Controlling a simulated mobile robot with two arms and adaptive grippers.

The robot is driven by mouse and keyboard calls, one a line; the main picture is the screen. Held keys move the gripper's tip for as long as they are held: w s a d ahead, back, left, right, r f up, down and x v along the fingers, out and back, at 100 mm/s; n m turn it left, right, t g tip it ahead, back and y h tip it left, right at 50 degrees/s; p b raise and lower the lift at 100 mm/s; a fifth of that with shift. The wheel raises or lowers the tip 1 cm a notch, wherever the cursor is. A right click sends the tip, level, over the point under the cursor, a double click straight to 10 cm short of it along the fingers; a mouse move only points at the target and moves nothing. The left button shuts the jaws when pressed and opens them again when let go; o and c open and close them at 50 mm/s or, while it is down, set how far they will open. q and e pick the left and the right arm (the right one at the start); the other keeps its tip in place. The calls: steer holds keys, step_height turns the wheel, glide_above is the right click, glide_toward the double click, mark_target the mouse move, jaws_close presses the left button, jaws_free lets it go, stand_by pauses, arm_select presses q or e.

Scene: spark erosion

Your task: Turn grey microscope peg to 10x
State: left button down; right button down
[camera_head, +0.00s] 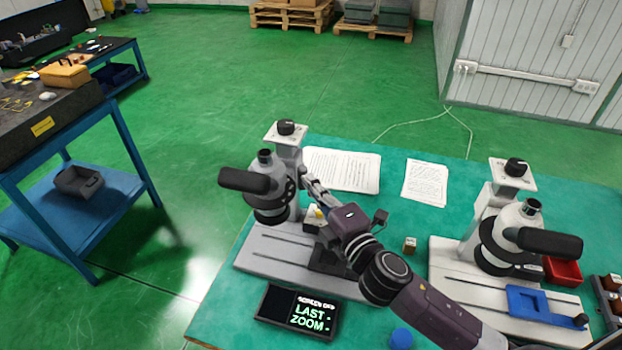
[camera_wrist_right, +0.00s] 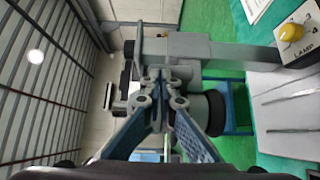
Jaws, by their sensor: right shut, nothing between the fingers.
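The grey microscope (camera_head: 268,207) stands on a grey slotted base (camera_head: 262,256) on the left of the green table, with a black eyepiece pointing left. My right gripper (camera_head: 304,174) reaches in from the lower right and its shut fingertips are close beside the microscope's right side. In the right wrist view the fingers (camera_wrist_right: 165,78) are shut and empty in front of the grey microscope body (camera_wrist_right: 192,47). I cannot tell whether they touch it. The peg and its zoom marks cannot be made out. My left gripper is not in view.
A lamp box with a yellow knob (camera_wrist_right: 291,33) sits by the base. Paper sheets (camera_head: 343,170) lie behind.

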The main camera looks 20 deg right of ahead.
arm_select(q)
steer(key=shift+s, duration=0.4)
arm_select(e)
steer(key=shift+w, duration=0.1)
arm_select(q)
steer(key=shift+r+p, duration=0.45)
arm_select(e)
steer(key=w+y, duration=0.1)
steer(key=w+n, duration=0.1)
steer(key=shift+w+d+y, duration=0.3)
steer(key=shift+d+y, duration=0.05)
steer(key=shift+y, duration=0.05)
